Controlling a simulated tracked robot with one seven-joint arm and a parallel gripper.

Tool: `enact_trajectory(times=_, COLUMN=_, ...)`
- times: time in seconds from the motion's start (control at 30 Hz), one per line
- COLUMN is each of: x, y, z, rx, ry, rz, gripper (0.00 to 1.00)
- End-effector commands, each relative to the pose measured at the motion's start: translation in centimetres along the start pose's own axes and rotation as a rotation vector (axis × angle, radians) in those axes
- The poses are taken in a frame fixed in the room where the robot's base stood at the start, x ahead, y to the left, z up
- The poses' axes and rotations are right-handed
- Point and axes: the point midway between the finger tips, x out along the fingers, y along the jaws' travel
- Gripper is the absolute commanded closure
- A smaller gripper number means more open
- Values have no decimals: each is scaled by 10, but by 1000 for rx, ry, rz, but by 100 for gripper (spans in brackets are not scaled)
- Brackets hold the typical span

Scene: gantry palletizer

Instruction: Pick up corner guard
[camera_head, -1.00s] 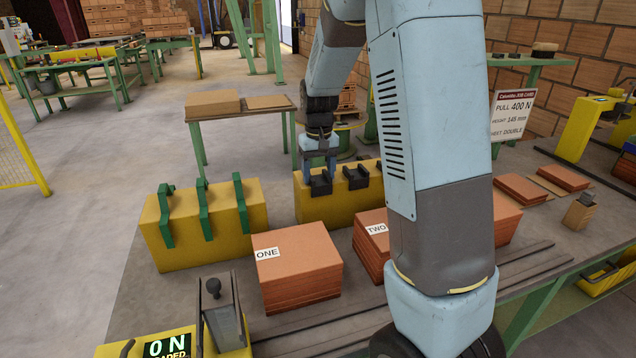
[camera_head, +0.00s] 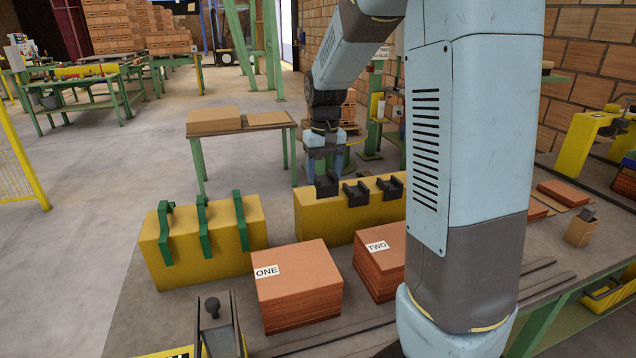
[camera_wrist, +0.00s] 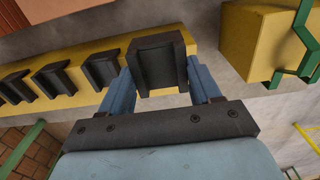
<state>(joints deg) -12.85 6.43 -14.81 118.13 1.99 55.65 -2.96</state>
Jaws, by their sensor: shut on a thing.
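My gripper (camera_head: 325,166) is shut on a black corner guard (camera_wrist: 159,64), which sits between the two blue fingers in the wrist view. In the head view the held corner guard (camera_head: 327,185) is at the left end of the yellow block (camera_head: 325,222), at about its top edge. I cannot tell whether it still touches the block. More black corner guards (camera_head: 356,193) sit in a row on the block to the right; they also show in the wrist view (camera_wrist: 101,70).
A second yellow block (camera_head: 170,258) with green hooked pieces (camera_head: 203,225) stands to the left. Stacks labelled ONE (camera_head: 297,280) and TWO (camera_head: 378,262) stand in front. A small table (camera_head: 196,130) with cardboard stands behind. My arm hides part of the right side.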

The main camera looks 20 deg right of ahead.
Motion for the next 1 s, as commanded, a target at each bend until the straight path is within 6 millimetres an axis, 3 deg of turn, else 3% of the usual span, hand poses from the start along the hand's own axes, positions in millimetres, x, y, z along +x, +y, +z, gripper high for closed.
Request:
enact_trajectory(times=0.13, x=-28, y=4, z=24, rx=1, ry=4, rz=-1, gripper=66)
enact_trajectory(times=0.5, x=-53, y=11, z=86, rx=-1, ry=1, rz=0, gripper=66)
enact_trajectory(times=0.73, x=-61, y=14, z=104, rx=0, ry=0, rz=0, gripper=66)
enact_trajectory(times=1.0, x=-63, y=14, z=109, rx=0, ry=-1, rz=0, gripper=66)
